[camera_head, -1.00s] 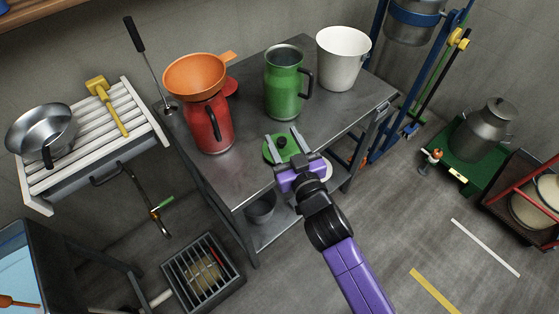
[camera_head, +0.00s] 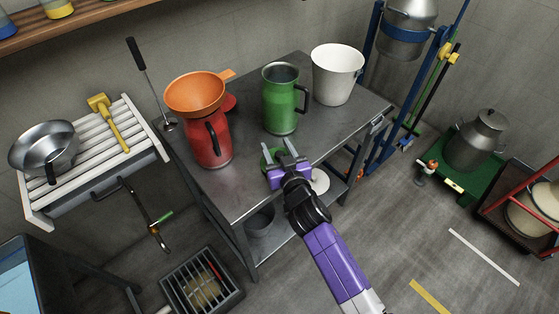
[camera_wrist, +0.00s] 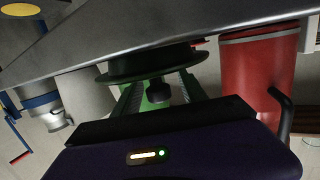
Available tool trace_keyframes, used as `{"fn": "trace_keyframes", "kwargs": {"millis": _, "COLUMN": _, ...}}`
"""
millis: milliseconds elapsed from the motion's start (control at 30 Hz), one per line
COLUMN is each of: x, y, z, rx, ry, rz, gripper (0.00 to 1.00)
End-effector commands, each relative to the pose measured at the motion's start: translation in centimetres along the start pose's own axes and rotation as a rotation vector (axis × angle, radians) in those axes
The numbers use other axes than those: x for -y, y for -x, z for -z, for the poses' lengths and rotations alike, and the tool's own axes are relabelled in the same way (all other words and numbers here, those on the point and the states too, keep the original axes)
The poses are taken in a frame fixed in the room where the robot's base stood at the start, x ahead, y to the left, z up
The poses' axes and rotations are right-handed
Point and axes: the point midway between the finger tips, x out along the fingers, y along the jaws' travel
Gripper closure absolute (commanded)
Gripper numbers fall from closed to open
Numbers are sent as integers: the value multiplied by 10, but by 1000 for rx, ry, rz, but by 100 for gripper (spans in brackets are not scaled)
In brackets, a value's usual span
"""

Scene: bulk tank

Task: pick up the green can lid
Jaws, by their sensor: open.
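The green can lid (camera_head: 276,155) lies near the front edge of the metal table, mostly hidden by my gripper in the head view. In the wrist view the lid (camera_wrist: 150,66) shows as a dark, shaded disc with a black knob (camera_wrist: 158,92). My gripper (camera_head: 278,149) is open at the lid, with its fingers reaching over it. In the wrist view the knob is between the two fingers of my gripper (camera_wrist: 160,84). I cannot tell whether either finger touches it. The green can (camera_head: 281,103) stands upright behind the lid.
A red can (camera_head: 210,142) with an orange funnel (camera_head: 196,91) on top stands to the left. A white bucket (camera_head: 337,76) stands at the back right. A white lid (camera_head: 320,182) is right of my gripper. The metal table (camera_head: 225,194) has bare room at its front left.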

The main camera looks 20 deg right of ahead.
Motion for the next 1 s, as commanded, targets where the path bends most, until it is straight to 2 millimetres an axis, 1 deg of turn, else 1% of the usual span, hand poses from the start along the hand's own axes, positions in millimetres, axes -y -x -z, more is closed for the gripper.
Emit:
{"fn": "trace_keyframes", "kwargs": {"millis": 67, "x": 0, "y": -3, "z": -1, "rx": 1, "ry": 0, "rz": 0, "gripper": 50}}
{"fn": "trace_keyframes", "kwargs": {"millis": 267, "x": 0, "y": -3, "z": -1, "rx": 1, "ry": 0, "rz": 0, "gripper": 50}}
{"fn": "trace_keyframes", "kwargs": {"millis": 300, "x": 0, "y": -3, "z": -1, "rx": 1, "ry": 0, "rz": 0, "gripper": 58}}
{"fn": "trace_keyframes", "kwargs": {"millis": 367, "x": 0, "y": -3, "z": -1, "rx": 1, "ry": 0, "rz": 0, "gripper": 70}}
{"fn": "trace_keyframes", "kwargs": {"millis": 500, "x": 0, "y": -3, "z": -1, "rx": 1, "ry": 0, "rz": 0, "gripper": 97}}
{"fn": "trace_keyframes", "kwargs": {"millis": 533, "x": 0, "y": -3, "z": -1, "rx": 1, "ry": 0, "rz": 0, "gripper": 100}}
{"fn": "trace_keyframes", "kwargs": {"millis": 833, "x": 0, "y": -3, "z": 0, "rx": 0, "ry": 0, "rz": 0, "gripper": 100}}
{"fn": "trace_keyframes", "kwargs": {"millis": 1000, "x": 0, "y": -1, "z": 10, "rx": -1, "ry": 0, "rz": -1, "gripper": 100}}
